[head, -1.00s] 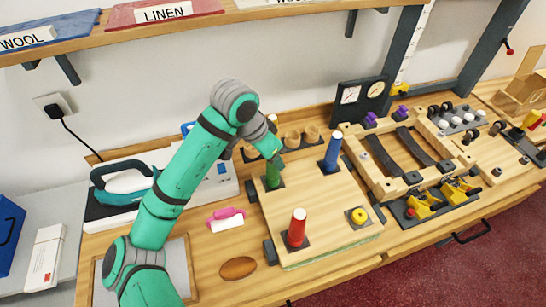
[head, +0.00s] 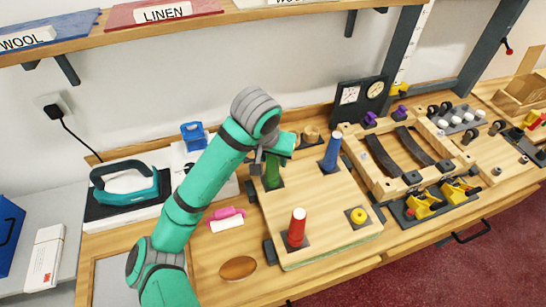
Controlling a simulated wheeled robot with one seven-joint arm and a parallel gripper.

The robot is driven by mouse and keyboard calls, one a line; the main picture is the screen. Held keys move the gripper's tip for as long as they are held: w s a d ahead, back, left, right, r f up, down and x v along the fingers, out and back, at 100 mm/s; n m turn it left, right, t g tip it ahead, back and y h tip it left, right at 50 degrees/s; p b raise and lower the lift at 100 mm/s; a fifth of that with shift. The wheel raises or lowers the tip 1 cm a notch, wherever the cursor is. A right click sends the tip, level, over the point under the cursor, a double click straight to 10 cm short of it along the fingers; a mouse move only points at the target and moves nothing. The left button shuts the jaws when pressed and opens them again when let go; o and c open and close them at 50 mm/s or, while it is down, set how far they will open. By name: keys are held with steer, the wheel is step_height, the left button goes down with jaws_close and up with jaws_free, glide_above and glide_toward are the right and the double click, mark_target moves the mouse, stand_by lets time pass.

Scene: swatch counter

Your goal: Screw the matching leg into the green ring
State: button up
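A green leg (head: 272,174) stands upright on a dark square plate at the back left of the light wooden board (head: 325,200). Its top is hidden by my gripper (head: 265,160), so I cannot tell whether the fingers are closed on it. The green ring itself is not clearly visible at its base. A blue leg (head: 332,153) stands at the back right of the board and a red leg (head: 297,227) at the front left, both upright with pale tops. A yellow ring (head: 358,215) at the front right has no leg in it.
A teal iron (head: 125,185) and a blue-topped item (head: 193,135) are to the left. A pink roll (head: 225,213) and a brown oval (head: 238,267) lie left of the board. Gauges (head: 360,95) stand behind; a wooden jig (head: 410,155) is to the right.

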steer(key=n+y, duration=0.1)
steer(key=n, duration=0.2)
steer(key=shift+a+n, duration=0.1)
steer(key=shift+n, duration=0.3)
steer(key=shift+n+y, duration=0.6)
steer(key=shift+n, duration=0.3)
steer(key=shift+n+y, duration=0.4)
steer(key=shift+n, duration=0.9)
steer(key=shift+w, duration=0.1)
steer(key=c, duration=1)
steer(key=shift+o, duration=0.2)
steer(key=m+h, duration=0.1)
steer(key=m, duration=0.1)
steer(key=m+h, duration=0.1)
steer(key=m, duration=0.2)
steer(key=shift+f+m, duration=0.1)
steer(key=shift+m, duration=0.2)
steer(key=m, duration=0.2)
steer(key=m+h, duration=0.1)
steer(key=m, duration=0.1)
steer(key=m+h, duration=0.1)
steer(key=m, duration=0.1)
steer(key=shift+s+d+g, duration=0.2)
steer(key=shift+d+g, duration=0.1)
